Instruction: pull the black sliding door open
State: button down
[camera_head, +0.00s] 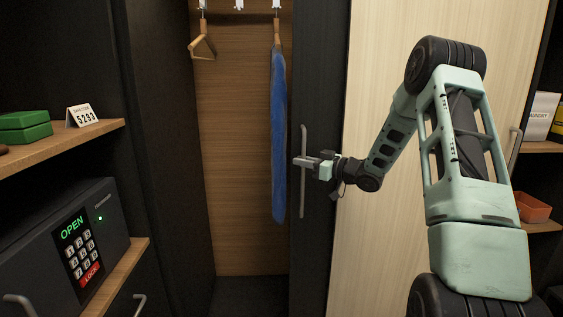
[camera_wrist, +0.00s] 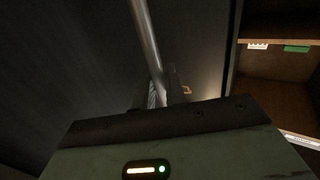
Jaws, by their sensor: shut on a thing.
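The black sliding door (camera_head: 318,75) stands in the middle of the head view, in front of a light wood panel. The wardrobe opening shows to its left. Its long upright metal handle (camera_head: 303,205) is on the door's face. My gripper (camera_head: 302,161) is shut on the handle at about mid-height, reaching in from the right. In the wrist view the handle (camera_wrist: 147,35) rises from behind my gripper's body, against the dark door (camera_wrist: 80,60). The fingertips are mostly hidden there.
Inside the wardrobe hang a blue garment (camera_head: 279,130) and an empty wooden hanger (camera_head: 203,45). A safe (camera_head: 40,250) reading OPEN and a shelf (camera_head: 70,145) with green boxes (camera_head: 25,127) are at left. A light wood panel (camera_head: 375,250) is behind my arm. An orange box (camera_head: 533,208) sits at right.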

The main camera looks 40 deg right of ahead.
jog(key=shift+s+d, duration=0.65)
jog(key=shift+d, duration=0.25)
jog(key=c, duration=1.5)
grip_release()
jog(key=shift+c, duration=0.2)
jog(key=b+v, duration=0.4)
jog(key=v, duration=1.3)
jog(key=shift+s, duration=0.15)
jog(key=shift+d, duration=0.1)
